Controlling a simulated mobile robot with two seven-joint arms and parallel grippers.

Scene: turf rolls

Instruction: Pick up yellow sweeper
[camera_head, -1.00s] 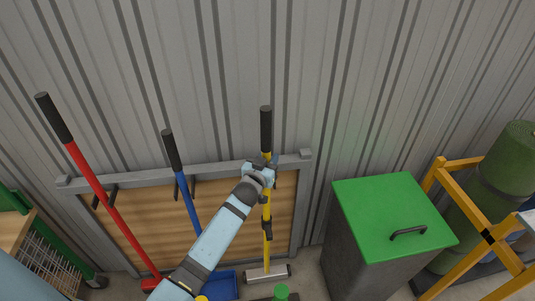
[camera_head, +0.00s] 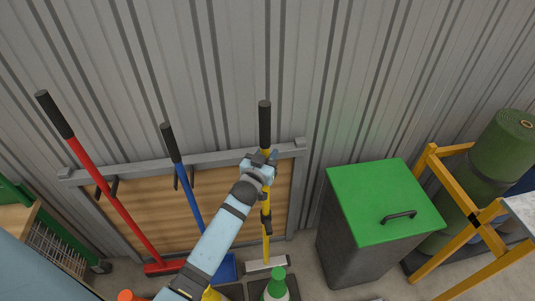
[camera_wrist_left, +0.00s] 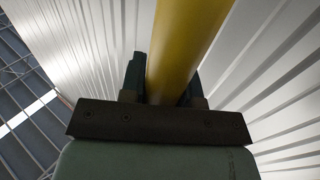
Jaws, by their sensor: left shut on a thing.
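The yellow sweeper (camera_head: 266,225) stands nearly upright against the rack, with a black grip (camera_head: 265,125) at the top and a pale head (camera_head: 267,265) at the floor. My left gripper (camera_head: 262,160) is shut on its yellow pole just below the black grip. In the left wrist view the yellow pole (camera_wrist_left: 185,45) runs between the fingers of my left gripper (camera_wrist_left: 165,85). My right gripper is not in view.
A red-handled tool (camera_head: 105,195) and a blue-handled tool (camera_head: 185,185) lean on the rack to the left. A grey bin with a green lid (camera_head: 370,195) stands right. Bottles, one green-capped (camera_head: 276,285), stand in front. A yellow frame (camera_head: 460,215) is far right.

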